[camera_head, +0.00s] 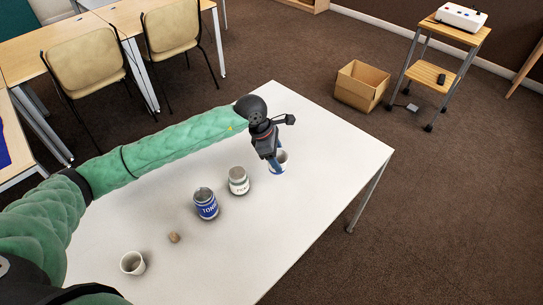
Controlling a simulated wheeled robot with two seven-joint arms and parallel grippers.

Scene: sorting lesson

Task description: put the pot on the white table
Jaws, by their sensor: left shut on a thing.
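The white table (330,150) fills the middle of the head view. The gripper's fingers partly hide the pot. The pot looks upright and at or very close to the tabletop; I cannot tell whether its base touches. Another small white pot or cup (132,263) stands near the table's left front, with its dark inside showing. My right gripper is not in view.
A white-labelled can (238,181), a blue-labelled can (206,205) and a small brown lump (174,238) stand in a row on the table. The table's right side is clear. A cardboard box (361,86) and a small trolley (430,73) stand beyond, on the floor.

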